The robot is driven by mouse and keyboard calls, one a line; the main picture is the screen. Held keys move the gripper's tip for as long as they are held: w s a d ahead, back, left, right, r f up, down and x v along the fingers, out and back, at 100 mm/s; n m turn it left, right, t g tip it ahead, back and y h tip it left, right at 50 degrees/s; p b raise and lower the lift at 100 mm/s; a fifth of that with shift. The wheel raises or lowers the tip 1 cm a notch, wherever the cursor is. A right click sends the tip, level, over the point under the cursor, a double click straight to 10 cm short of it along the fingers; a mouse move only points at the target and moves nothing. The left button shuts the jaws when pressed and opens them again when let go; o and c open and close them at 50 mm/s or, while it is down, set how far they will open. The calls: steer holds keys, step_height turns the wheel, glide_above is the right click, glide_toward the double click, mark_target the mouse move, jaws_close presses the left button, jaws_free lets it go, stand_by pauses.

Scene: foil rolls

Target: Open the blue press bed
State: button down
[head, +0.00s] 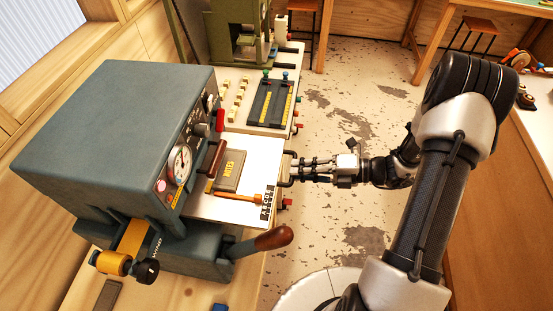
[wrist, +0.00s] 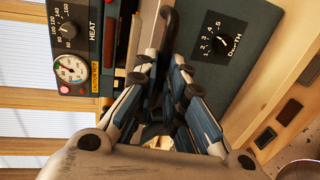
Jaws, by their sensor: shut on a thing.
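The blue-grey press (head: 110,120) stands at the left in the head view, with a round gauge and knobs on its front. Its pale bed (head: 258,160) sticks out to the right from under that front. My gripper (head: 292,168) is at the bed's outer edge, shut on the dark bed handle (wrist: 168,22). In the wrist view the fingers of my gripper (wrist: 168,75) stand on both sides of this handle and partly hide it.
A lever with a brown grip (head: 274,238) sticks out below the bed. A yellow roll (head: 114,263) is on the press's near side. Behind the bed lies a dark tray (head: 272,103), with a green machine (head: 238,35) beyond. The floor to the right is open.

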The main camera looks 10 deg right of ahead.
steer(key=shift+f+p+v, duration=0.2)
steer(key=shift+v, duration=0.75)
steer(key=shift+f+p+v, duration=0.15)
steer(key=shift+f+v, duration=0.05)
steer(key=shift+v, duration=0.8)
steer(key=shift+f+p+v, duration=0.2)
steer(key=shift+v, duration=0.75)
steer(key=shift+d, duration=0.1)
steer(key=c, duration=1.7)
jaws_free()
steer(key=shift+o, duration=0.2)
steer(key=shift+d, duration=0.1)
steer(key=v, duration=1.2)
